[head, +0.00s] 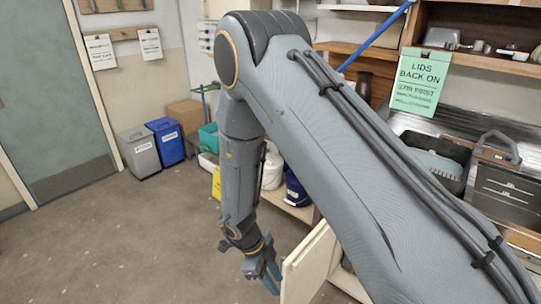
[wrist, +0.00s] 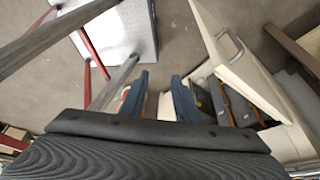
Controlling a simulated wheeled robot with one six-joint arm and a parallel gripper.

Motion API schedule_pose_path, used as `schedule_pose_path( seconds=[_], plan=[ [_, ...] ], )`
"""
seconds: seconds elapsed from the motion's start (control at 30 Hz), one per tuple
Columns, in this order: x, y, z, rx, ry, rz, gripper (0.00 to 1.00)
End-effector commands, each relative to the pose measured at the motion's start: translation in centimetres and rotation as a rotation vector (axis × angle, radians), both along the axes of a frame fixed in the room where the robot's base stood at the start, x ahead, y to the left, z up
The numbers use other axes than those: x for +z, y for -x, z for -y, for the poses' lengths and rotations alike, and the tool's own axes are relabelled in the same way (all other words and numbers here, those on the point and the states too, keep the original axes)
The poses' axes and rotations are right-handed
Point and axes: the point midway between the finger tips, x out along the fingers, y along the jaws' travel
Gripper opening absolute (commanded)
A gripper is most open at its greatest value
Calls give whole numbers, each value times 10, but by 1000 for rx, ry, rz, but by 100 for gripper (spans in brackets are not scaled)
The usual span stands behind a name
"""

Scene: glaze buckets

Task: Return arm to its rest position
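My arm reaches across the head view from the lower right, with its forearm hanging down. My gripper (head: 264,274) is low, just left of a pale open cabinet door (head: 308,266). In the wrist view my gripper (wrist: 160,88) shows two blue fingers standing apart with nothing between them. The gap shows the floor and a pale edge beyond. The cabinet door or drawer front with a metal handle (wrist: 229,45) is close on the right of the fingers. I cannot tell whether a finger touches it.
A grey bin (head: 139,152) and a blue bin (head: 167,142) stand by the back wall. A sink (head: 436,160) and a green sign (head: 420,80) are on the right. In the wrist view, a white-topped stool with red legs (wrist: 120,32) is at upper left. Floor at left is clear.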

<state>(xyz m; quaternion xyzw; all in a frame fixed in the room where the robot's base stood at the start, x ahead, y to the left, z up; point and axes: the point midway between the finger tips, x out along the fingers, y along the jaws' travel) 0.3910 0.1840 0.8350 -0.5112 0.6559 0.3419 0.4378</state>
Motion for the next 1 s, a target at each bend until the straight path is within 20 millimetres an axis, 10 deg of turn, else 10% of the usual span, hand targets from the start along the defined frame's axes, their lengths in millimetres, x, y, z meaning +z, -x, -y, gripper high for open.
schedule_pose_path(
  seconds=[0.57,1.0],
  plan=[
    [34,-78,27,255,-85,151,29],
    [109,-142,46,815,-233,314,29]
  ],
)
